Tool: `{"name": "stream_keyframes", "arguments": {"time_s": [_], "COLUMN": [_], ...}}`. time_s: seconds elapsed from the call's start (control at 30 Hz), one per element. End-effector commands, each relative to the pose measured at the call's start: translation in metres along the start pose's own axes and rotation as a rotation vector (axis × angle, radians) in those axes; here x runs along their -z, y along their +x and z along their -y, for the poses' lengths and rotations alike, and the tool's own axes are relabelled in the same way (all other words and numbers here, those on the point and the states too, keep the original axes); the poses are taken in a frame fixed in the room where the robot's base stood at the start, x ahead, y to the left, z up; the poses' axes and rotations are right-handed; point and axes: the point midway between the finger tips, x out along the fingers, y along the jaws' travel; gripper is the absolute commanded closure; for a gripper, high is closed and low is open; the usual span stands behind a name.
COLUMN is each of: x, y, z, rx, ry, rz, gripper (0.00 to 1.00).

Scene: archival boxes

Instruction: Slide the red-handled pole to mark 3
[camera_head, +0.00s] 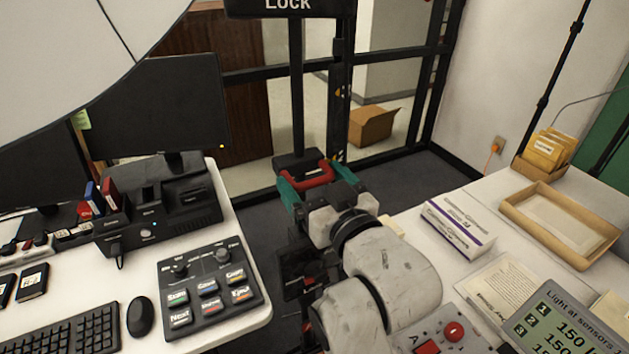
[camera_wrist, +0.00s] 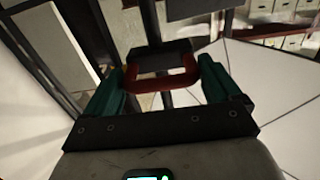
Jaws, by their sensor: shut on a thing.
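The red handle (camera_head: 318,177) is on a black block at the lower end of a dark upright pole (camera_head: 297,95). It also shows in the wrist view (camera_wrist: 178,84). My gripper (camera_head: 310,180) has teal fingers, one at each end of the handle, and is shut on it. In the wrist view the fingers (camera_wrist: 163,80) flank the handle on both sides. A black sign reading "Lock" (camera_head: 288,5) is at the top of the pole. I cannot make out a mark 3 beside the pole.
A left desk holds a button panel (camera_head: 210,288), a mouse (camera_head: 140,315) and monitors. A cardboard box (camera_head: 373,125) lies behind the dark frame. Dark floor separates the desks.

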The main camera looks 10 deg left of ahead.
Motion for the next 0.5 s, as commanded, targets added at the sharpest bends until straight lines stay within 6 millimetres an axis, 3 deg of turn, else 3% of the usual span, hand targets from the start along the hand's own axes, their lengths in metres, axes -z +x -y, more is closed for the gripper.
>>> {"name": "stream_keyframes", "arguments": {"time_s": [0.23,0.5], "x": [0.009,0.063], "y": [0.000,0.000], "z": [0.000,0.000], "rx": [0.000,0.000], "ry": [0.000,-0.001], "rz": [0.000,-0.006], "gripper": [0.64,0.65]}}
